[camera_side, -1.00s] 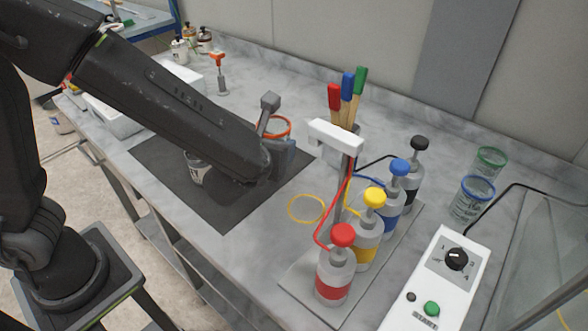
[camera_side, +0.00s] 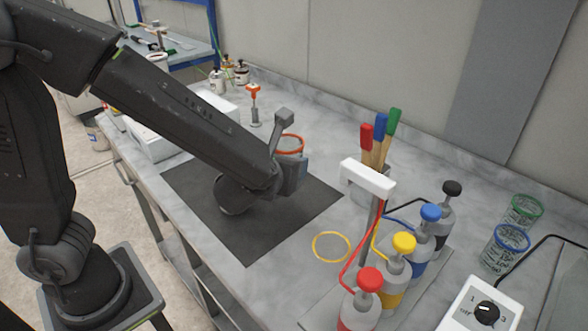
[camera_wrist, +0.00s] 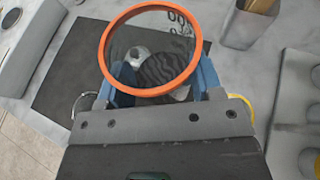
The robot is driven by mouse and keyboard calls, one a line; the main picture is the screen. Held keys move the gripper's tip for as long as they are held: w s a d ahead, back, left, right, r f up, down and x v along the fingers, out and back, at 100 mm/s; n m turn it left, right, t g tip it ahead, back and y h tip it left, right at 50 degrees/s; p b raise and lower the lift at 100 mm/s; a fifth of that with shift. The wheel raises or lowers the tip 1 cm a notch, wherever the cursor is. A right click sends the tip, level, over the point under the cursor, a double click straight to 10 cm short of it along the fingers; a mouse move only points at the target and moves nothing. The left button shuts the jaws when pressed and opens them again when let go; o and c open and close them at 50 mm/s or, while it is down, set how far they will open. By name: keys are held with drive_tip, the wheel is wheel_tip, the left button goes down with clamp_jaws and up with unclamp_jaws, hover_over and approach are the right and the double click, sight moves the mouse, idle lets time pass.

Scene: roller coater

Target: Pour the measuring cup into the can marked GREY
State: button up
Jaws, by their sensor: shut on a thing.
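The measuring cup, a clear cup with an orange rim (camera_side: 290,143), is held in my gripper (camera_side: 287,172), above the dark mat (camera_side: 290,215). Its rim (camera_wrist: 103,52) fills the upper middle of the wrist view, between the blue fingers of my gripper (camera_wrist: 160,88). The cup looks about upright in the side view. Through it I see a dark streaked patch and a pale round shape; I cannot tell whether these are contents or things behind. No can marked GREY is readable; my arm hides part of the mat.
Pump bottles with red (camera_side: 369,279), yellow (camera_side: 403,243), blue (camera_side: 430,212) and black tops stand at right. Green-rimmed (camera_side: 526,205) and blue-rimmed (camera_side: 513,237) cups stand far right. A yellow ring (camera_side: 331,247) lies near the mat.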

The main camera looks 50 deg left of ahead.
drive_tip(key=s+a+r+n+g+y, duration=0.1)
drive_tip(key=s+a+n+g+y, duration=0.7)
drive_tip(key=s, duration=0.3)
drive_tip(key=f+m+g+h, duration=0.1)
drive_tip(key=g, duration=0.1)
drive_tip(key=s+f+m+g+h, duration=0.1)
drive_tip(key=m+g+h, duration=0.1)
drive_tip(key=g, duration=0.1)
drive_tip(key=f+m+g+h, duration=0.1)
drive_tip(key=f+g+h, duration=0.1)
drive_tip(key=shift+s+a+m, duration=0.2)
drive_tip(key=shift+m, duration=0.1)
drive_tip(key=shift+m+g, duration=0.3)
drive_tip(key=shift+g, duration=0.3)
drive_tip(key=shift+w+a+r+m+g+h, duration=0.1)
drive_tip(key=shift+w+r+m+g+h, duration=0.15)
drive_tip(key=shift+g, duration=0.2)
drive_tip(key=shift+w+r+m+g+h, duration=0.15)
drive_tip(key=shift+r+m+g, duration=0.1)
drive_tip(key=shift+r+g, duration=0.15)
idle(1.2)
drive_tip(key=shift+w+a+r+m+g, duration=0.1)
drive_tip(key=shift+w+r+m+g, duration=0.1)
drive_tip(key=shift+r+m+g, duration=0.3)
drive_tip(key=shift+w+a+r+m+g, duration=0.1)
drive_tip(key=shift+w+m+g, duration=0.1)
drive_tip(key=shift+g, duration=0.45)
idle(2.1)
